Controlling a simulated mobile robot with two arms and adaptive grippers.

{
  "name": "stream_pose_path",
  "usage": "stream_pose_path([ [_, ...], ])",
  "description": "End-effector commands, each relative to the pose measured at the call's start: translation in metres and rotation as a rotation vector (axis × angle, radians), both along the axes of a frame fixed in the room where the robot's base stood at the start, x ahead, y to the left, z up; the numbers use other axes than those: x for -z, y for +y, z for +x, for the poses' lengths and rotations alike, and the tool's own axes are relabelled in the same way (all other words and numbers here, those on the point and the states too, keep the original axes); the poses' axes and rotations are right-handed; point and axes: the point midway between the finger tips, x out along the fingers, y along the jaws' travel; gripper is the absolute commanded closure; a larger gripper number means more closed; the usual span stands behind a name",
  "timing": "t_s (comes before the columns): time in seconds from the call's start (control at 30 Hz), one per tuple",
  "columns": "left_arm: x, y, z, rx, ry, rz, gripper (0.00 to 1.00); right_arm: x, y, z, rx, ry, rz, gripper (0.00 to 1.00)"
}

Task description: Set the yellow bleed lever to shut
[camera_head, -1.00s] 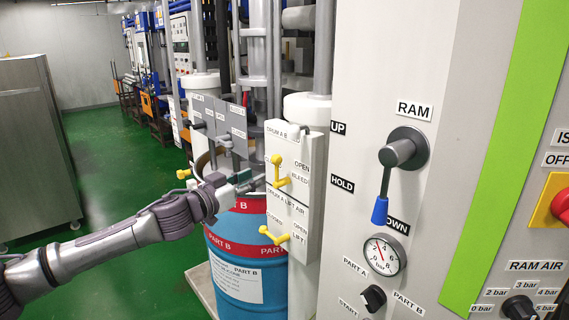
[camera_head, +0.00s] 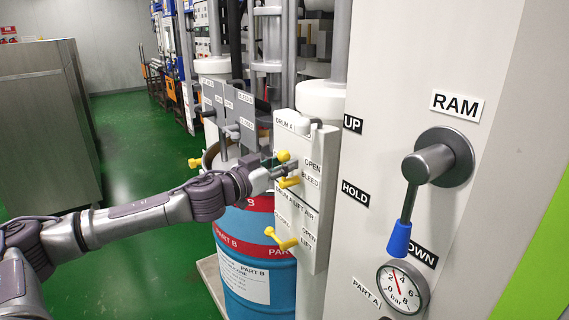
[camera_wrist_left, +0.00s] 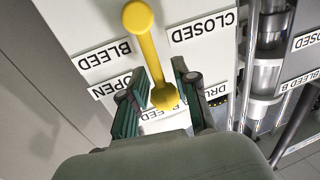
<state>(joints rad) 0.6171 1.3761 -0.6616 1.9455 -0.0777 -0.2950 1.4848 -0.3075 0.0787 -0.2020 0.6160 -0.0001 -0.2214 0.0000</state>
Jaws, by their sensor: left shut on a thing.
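The yellow bleed lever (camera_head: 289,182) is on the white Drum A panel, left of the OPEN and BLEED labels. My left gripper (camera_head: 276,170) reaches it from the left and covers part of it. In the left wrist view the yellow lever (camera_wrist_left: 151,55) runs from a round knob at the top to an end between the fingers. My left gripper (camera_wrist_left: 160,98) is shut on it there. The labels appear upside down in this view. The lever's exact setting is hard to tell. My right gripper is in neither view.
A second yellow lever (camera_head: 281,239), for lift air, sits just below on the same panel. A blue drum (camera_head: 255,257) stands beneath. The RAM lever (camera_head: 405,211) and pressure gauge (camera_head: 403,287) are to the right. Green floor (camera_head: 130,145) is open at the left.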

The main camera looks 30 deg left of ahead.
Motion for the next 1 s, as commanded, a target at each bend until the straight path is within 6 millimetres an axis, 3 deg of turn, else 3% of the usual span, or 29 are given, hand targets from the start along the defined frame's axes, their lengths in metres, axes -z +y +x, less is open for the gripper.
stream_pose_path([
  [0.03,0.0,0.0,0.0,0.001,0.0,0.0,0.84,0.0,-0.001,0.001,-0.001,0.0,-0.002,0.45],
  [0.13,0.0,0.0,0.0,0.001,0.0,0.0,1.0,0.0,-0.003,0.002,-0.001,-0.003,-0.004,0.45],
  [0.67,0.0,0.002,0.001,0.0,0.021,-0.048,1.0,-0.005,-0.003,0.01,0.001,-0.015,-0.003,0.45],
  [1.0,0.0,0.002,0.006,0.003,0.114,-0.272,1.0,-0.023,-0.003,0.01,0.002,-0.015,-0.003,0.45],
])
